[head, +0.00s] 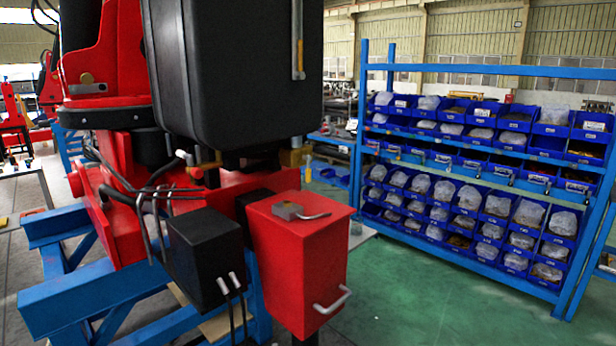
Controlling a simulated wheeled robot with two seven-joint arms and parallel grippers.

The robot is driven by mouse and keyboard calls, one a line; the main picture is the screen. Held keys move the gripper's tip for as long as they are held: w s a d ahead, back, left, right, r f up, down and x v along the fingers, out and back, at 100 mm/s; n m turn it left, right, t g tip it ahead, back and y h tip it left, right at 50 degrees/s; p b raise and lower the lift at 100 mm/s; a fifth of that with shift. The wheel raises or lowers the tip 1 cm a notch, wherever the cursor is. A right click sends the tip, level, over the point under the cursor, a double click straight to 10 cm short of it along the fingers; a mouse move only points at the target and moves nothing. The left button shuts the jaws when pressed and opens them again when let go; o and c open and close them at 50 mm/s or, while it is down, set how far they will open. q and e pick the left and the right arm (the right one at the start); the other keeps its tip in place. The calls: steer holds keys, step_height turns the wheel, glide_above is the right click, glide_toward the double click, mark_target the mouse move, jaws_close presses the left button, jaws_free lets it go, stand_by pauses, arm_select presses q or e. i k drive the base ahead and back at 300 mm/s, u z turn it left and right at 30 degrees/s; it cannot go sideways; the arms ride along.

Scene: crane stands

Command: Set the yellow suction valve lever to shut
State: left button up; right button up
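A small yellow-orange part that looks like a lever (207,167) sits under the lower left edge of the big black tank (240,70), beside a dark fitting with hoses. It is small and partly in shadow, so I cannot tell its setting. A yellowish block (294,157) shows under the tank's right side, above the red box. A thin upright yellow-and-silver strip (298,50) is on the tank's right side face. I cannot tell for sure which of these belongs to the suction valve. Neither of my grippers is in view.
A red box (302,260) with a handle and a black box (204,250) stand in front, below the tank. Black hoses (150,205) run at left. A blue stand (85,285) carries the red machine. Blue shelving (470,180) with bins is at right; green floor (430,290) between is clear.

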mark_target(308, 169)
steer(key=k, duration=0.8)
steer(key=z, duration=0.75)
steer(key=i, duration=6)
steer(key=u, duration=4.65)
steer(key=i, duration=0.45)
steer(key=z, duration=0.15)
